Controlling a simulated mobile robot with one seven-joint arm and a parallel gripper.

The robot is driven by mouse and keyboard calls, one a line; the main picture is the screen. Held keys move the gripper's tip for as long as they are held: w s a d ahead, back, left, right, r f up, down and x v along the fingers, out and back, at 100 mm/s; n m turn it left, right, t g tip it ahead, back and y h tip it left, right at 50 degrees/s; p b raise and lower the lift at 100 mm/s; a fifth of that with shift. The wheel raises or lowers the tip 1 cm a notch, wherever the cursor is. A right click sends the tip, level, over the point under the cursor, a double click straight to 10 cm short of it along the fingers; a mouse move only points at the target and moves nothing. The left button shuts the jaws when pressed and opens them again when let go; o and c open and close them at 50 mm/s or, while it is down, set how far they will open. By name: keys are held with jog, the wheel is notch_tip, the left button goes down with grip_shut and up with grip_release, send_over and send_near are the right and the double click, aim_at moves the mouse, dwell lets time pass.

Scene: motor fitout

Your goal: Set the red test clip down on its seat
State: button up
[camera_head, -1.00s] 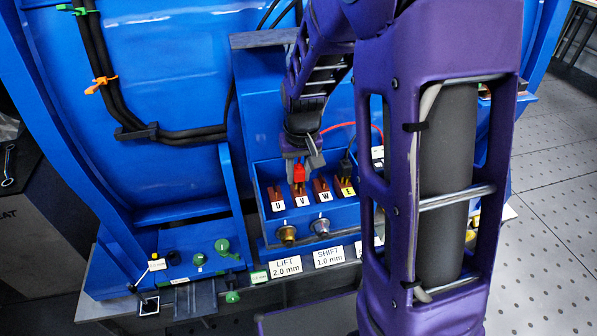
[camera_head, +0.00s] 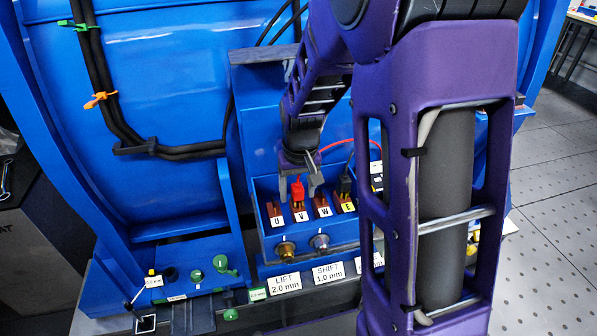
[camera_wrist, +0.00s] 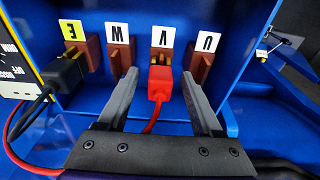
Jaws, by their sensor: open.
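The red test clip (camera_wrist: 160,85) sits on the terminal post labelled V, with its red lead running back under my gripper in the wrist view. It also shows as a red piece in the head view (camera_head: 297,190), above the V label. My gripper (camera_wrist: 160,90) is open, with one finger on each side of the clip and a gap to it on both sides. In the head view my gripper (camera_head: 298,186) hangs over the terminal box from above. How firmly the clip is seated cannot be told.
The blue terminal box (camera_head: 330,237) holds brown posts labelled U, V, W and E. A black clip (camera_wrist: 64,72) is on the E post, beside a meter (camera_wrist: 15,75). Green and brass knobs and label plates (camera_head: 284,282) lie along the front ledge.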

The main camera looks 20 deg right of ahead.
notch_tip(320, 180, up, 17)
jog(key=s+p, duration=0.2)
jog(key=shift+s+p, duration=0.3)
jog(key=shift+p, duration=0.05)
jog(key=shift+f, duration=0.1)
